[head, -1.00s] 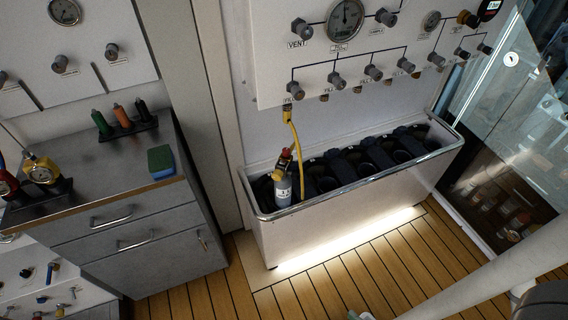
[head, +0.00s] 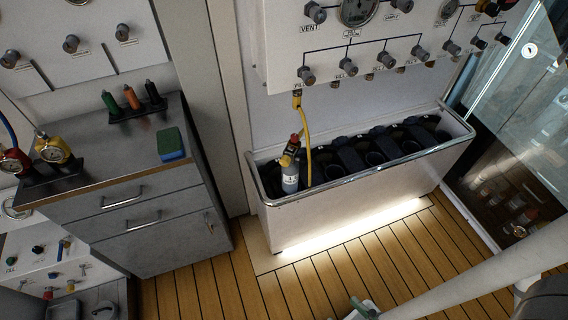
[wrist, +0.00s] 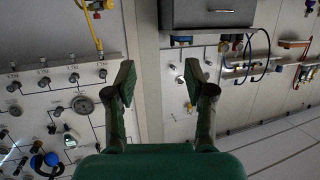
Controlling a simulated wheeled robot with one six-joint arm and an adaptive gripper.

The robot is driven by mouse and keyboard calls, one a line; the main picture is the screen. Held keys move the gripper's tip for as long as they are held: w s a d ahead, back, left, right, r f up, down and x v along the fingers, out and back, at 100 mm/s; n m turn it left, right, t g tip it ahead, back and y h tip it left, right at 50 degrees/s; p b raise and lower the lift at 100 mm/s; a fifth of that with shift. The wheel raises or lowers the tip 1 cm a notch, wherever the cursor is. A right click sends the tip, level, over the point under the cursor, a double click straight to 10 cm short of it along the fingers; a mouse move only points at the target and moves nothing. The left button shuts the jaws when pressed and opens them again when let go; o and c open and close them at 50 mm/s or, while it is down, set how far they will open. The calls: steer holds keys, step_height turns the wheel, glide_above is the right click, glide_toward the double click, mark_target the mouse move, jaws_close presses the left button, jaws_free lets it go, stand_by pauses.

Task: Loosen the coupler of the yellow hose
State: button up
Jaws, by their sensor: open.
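The yellow hose (head: 307,135) hangs from the left fill outlet of the white panel (head: 284,35) down to a grey cylinder (head: 290,183) standing in the left end of the trough. A yellow fitting, apparently the coupler (head: 287,159), sits at the cylinder top below a red knob; its exact seating is too small to tell. In the wrist view the yellow hose (wrist: 89,28) shows at the upper left, away from the fingers. My gripper (wrist: 160,82) is open and empty, with green pads apart. A green tip of it shows at the bottom edge of the head view.
The trough (head: 350,208) has several dark, empty-looking holders right of the cylinder. A grey cabinet (head: 150,230) stands left, with a green-blue sponge (head: 170,144) and gauges on top. A glass door (head: 520,110) is at right.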

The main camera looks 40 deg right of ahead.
steer(key=shift+o, duration=0.7)
steer(key=shift+w+f, duration=0.1)
steer(key=shift+f, duration=0.1)
steer(key=m+g+h, duration=0.6)
steer(key=m+h, duration=0.8)
steer(key=h, duration=0.1)
glide_toward(284, 163)
steer(key=x, duration=1)
steer(key=shift+w+d, duration=0.2)
steer(key=shift+d, duration=0.05)
